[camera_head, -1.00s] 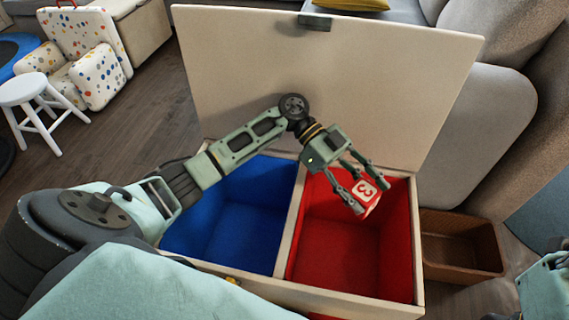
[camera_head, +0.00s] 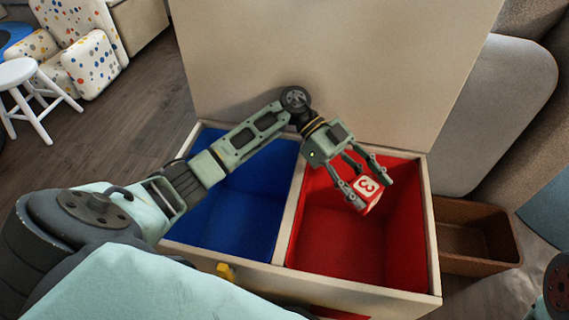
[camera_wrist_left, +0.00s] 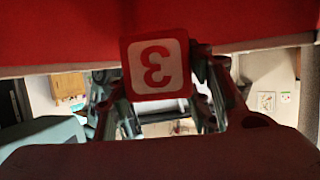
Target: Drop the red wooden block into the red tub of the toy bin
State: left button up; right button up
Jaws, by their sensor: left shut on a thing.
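The red wooden block (camera_head: 367,189) has a white face with a red 3 on it. My left gripper (camera_head: 367,190) is shut on the block and holds it over the red tub (camera_head: 345,250). My right gripper is not in view; only a dark piece of my right arm shows at the right edge.
The blue tub (camera_head: 240,215) lies left of the divider (camera_head: 292,215). The raised lid (camera_head: 330,60) stands behind my left arm. A brown box (camera_head: 475,238) sits right of the bin. A white stool (camera_head: 35,95) stands far left.

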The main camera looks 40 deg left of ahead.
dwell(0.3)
pick_arm(q)
jog(key=o, duration=1.3)
jog(key=shift+c, duration=0.2)
notch_tip(320, 180, up, 10)
jog(key=shift+f, duration=0.1)
